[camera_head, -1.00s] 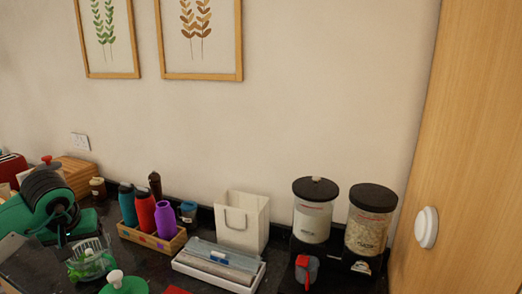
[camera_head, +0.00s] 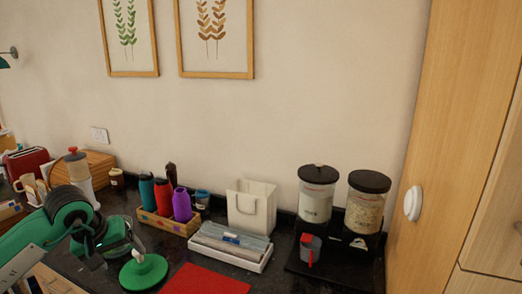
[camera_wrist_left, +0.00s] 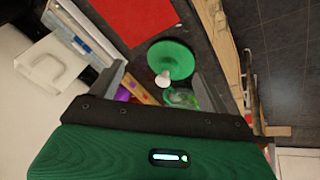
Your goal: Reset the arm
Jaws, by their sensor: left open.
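My left arm (camera_head: 62,212) is green and grey and comes in from the left in the head view. Its gripper (camera_head: 120,254) hangs over the dark counter, just left of a green lid (camera_head: 144,272). In the left wrist view the two grey fingers of the gripper (camera_wrist_left: 157,72) are spread apart with nothing held between them. The green lid with its white knob (camera_wrist_left: 162,79) shows beyond the fingers there. My right gripper is in neither view.
A red mat (camera_head: 205,280) lies in front. A wooden box (camera_head: 92,166) and red toaster (camera_head: 27,160) are at the left.

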